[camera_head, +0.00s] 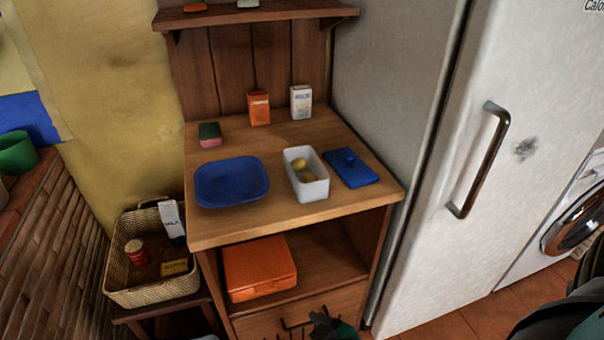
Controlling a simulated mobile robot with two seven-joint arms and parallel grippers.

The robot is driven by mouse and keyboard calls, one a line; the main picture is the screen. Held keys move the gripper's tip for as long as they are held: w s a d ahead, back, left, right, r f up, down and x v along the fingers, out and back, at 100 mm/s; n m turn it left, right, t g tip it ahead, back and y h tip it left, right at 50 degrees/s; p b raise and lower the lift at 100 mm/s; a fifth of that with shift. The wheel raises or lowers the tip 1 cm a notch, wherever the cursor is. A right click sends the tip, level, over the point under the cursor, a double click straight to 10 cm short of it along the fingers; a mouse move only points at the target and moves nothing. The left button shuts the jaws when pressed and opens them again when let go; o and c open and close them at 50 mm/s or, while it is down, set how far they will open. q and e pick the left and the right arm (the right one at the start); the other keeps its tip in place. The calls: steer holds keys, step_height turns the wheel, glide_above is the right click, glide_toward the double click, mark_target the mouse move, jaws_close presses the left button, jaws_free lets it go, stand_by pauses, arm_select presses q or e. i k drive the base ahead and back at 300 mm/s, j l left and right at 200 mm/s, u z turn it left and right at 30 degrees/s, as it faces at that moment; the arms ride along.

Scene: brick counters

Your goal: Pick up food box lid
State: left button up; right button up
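The food box lid appears to be the flat blue lid (350,168) with a small raised knob, lying on the wooden counter near its right edge. Left of it stands an open white food box (310,190) with yellow items inside. The lid and box are apart. A dark and teal part of mine, probably my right gripper (318,326), shows at the bottom edge, low in front of the drawer and well below the lid. It is partly cut off, and its finger opening is unclear. My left gripper is not in view.
A blue dish (231,183) sits left of the box. A sponge (210,135), an orange carton (259,107) and a white carton (301,102) stand behind. A fridge (400,80) borders the counter's right side. A shelf (255,14) overhangs the back. A basket (122,250) stands lower left.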

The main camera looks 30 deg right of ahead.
mark_target(349, 167)
steer(key=z, duration=1.35)
steer(key=l+u, duration=0.2)
steer(key=l, duration=1.25)
